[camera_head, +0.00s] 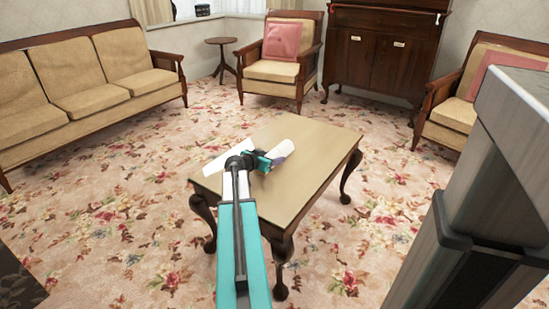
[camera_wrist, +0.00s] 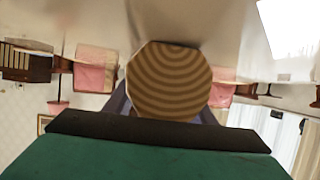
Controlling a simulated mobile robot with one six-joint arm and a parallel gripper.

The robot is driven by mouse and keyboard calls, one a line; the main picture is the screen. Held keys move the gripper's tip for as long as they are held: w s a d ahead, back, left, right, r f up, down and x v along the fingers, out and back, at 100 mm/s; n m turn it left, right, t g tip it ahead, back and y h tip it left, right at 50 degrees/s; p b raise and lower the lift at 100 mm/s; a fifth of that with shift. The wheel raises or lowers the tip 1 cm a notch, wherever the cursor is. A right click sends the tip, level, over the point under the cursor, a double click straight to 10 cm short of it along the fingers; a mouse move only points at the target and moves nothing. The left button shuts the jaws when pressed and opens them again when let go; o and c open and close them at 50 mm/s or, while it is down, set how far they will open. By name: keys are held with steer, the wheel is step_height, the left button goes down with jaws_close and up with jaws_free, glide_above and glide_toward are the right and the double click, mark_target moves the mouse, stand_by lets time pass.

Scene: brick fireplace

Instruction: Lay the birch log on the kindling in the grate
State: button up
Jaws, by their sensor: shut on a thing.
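My gripper (camera_head: 264,160) is over the top of the low wooden table (camera_head: 312,160) in the head view. It is shut on the birch log (camera_head: 282,152), whose pale side shows just beyond the fingers. In the wrist view the log's round end (camera_wrist: 168,80), with brown and tan rings, faces the camera between the fingers. The log is at or just above the tabletop; I cannot tell whether it touches. The grate and kindling are not in view.
A flat white piece (camera_head: 214,164) shows on the table's left side. A sofa (camera_head: 85,85) stands at left, armchairs (camera_head: 277,70) (camera_head: 455,115) and a dark cabinet (camera_head: 380,55) at the back. Flowered carpet (camera_head: 120,220) lies open around the table. A dark surface (camera_head: 15,285) shows at bottom left.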

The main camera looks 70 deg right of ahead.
mark_target(277, 149)
steer(key=shift+r, duration=0.1)
steer(key=shift+r, duration=0.5)
steer(key=r, duration=0.1)
steer(key=r+p, duration=0.1)
steer(key=shift+a+r+p, duration=0.2)
steer(key=shift+r+p, duration=0.1)
steer(key=shift+r, duration=0.1)
steer(key=w+a, duration=0.1)
steer(key=a, duration=0.4)
steer(key=w+a+p, duration=0.1)
steer(key=a, duration=0.4)
steer(key=w+a+r+p, duration=0.1)
steer(key=w+a, duration=0.1)
steer(key=a, duration=0.3)
steer(key=shift+a, duration=0.1)
